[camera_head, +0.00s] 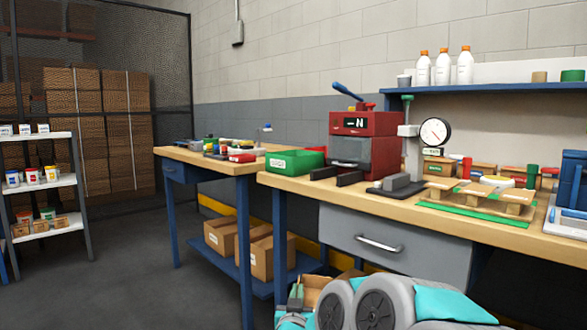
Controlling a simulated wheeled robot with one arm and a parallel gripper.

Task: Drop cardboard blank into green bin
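The green bin (285,168) stands on the left end of the near wooden workbench. It is open at the top with a white label on its front; its inside is mostly hidden. My folded arm is at the bottom of the picture, in front of the bench and below its top. My gripper (296,296) is at the arm's left end, small and partly hidden by my own links. A brown cardboard piece (316,288) shows right beside it. I cannot tell whether the fingers hold this piece or whether it lies behind them.
A red press (368,140) stands right of the bin, then a dial gauge (434,132) and a small wooden pallet (480,198) on a green strip. A second bench (172,152) with small items is behind, with cardboard boxes (262,258) below. Open floor (110,270) lies left.

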